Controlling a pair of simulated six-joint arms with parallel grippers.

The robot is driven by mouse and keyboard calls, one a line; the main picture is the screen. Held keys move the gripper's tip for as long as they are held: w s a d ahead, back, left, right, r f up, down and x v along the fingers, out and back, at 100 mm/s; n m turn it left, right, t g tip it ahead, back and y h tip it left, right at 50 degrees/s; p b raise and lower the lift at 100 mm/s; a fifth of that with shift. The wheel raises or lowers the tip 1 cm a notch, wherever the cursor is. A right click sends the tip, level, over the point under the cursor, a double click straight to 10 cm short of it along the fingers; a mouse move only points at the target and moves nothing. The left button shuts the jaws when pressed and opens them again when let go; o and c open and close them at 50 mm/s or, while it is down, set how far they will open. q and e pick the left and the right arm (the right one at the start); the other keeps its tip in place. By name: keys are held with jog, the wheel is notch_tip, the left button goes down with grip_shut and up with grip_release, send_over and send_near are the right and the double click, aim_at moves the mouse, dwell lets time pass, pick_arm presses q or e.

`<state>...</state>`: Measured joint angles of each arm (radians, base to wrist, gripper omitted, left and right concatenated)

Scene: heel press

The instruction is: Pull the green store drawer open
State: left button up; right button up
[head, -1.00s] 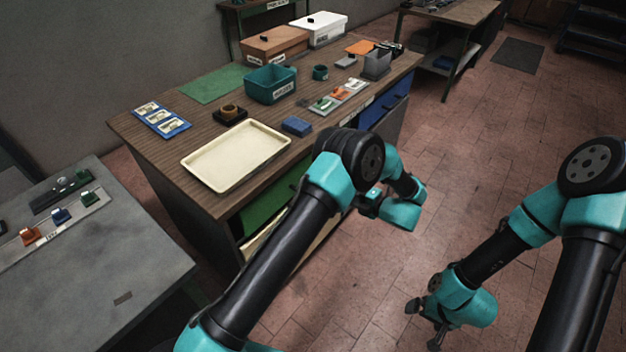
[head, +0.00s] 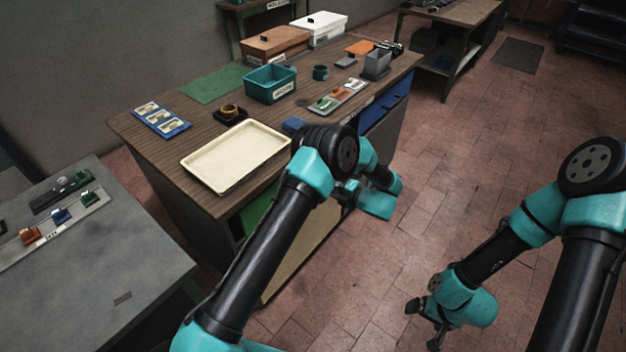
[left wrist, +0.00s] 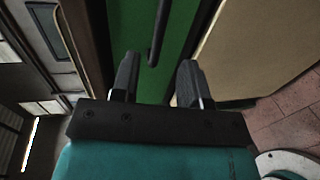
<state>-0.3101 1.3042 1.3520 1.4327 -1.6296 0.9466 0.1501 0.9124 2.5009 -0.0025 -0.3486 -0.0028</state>
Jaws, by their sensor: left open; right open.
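The green drawer front (head: 258,213) shows in the side of the wooden workbench, partly covered by my left arm in the head view. In the left wrist view the green front (left wrist: 188,28) fills the top middle, with a dark bar handle (left wrist: 156,38) on it. My left gripper (left wrist: 157,76) is open and points at this front. The handle's near end lies between the fingertips in the picture; no contact shows. In the head view the left fingers are hidden behind the arm. My right gripper (head: 426,322) is open and empty over the floor at the right.
A cream panel (head: 296,262) lies below the green front. Open floor lies in front; a grey table (head: 90,260) stands at left.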

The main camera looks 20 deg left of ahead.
pick_arm(q)
jog(key=x, duration=0.9)
jog(key=shift+w+a, duration=0.1)
jog(key=shift+a, duration=0.2)
jog(key=shift+c, duration=0.4)
grip_shut()
